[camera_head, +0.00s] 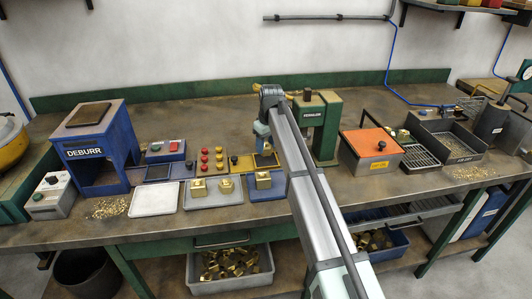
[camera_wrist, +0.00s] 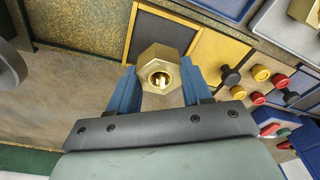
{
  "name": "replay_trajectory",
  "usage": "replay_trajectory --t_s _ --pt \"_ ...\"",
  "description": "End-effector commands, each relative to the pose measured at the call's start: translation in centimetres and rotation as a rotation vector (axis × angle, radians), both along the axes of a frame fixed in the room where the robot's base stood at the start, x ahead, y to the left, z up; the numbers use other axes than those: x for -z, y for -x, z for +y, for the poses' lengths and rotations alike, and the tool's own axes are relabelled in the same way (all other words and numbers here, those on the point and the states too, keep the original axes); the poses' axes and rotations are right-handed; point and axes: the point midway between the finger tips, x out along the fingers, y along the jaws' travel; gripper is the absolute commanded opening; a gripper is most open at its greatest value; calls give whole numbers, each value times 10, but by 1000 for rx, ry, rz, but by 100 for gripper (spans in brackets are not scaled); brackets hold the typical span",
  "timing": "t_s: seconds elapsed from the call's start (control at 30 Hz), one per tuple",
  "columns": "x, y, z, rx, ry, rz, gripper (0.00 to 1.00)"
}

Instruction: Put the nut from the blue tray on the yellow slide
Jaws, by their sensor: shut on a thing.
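My gripper (camera_wrist: 162,85) is shut on a brass hex nut (camera_wrist: 158,62), which sits between its blue fingertips with its threaded hole facing the wrist camera. The nut is held over the edge of the yellow slide (camera_wrist: 205,60), a yellow-framed piece with a dark plate. In the head view my gripper (camera_head: 262,140) is above and behind the yellow slide (camera_head: 242,165), and the nut in it cannot be made out. The height of the held nut above the slide is unclear.
Red and yellow knobs (camera_wrist: 262,73) stand beside the slide. A grey tray (camera_head: 225,199) with brass pieces and an empty pale tray (camera_head: 154,199) lie to the left. A green press (camera_head: 322,125) stands close on the right, and an orange-lidded box (camera_head: 372,142) is beyond it.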

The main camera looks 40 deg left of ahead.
Motion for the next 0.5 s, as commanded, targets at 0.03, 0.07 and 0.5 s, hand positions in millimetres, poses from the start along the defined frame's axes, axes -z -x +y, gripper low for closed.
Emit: replay_trajectory --t_s 0.03,0.07,0.5 --pt "3 0 0 0 -1 0 1" --pt "5 0 0 0 -1 0 1" --pt "35 0 0 -1 -1 -1 1"
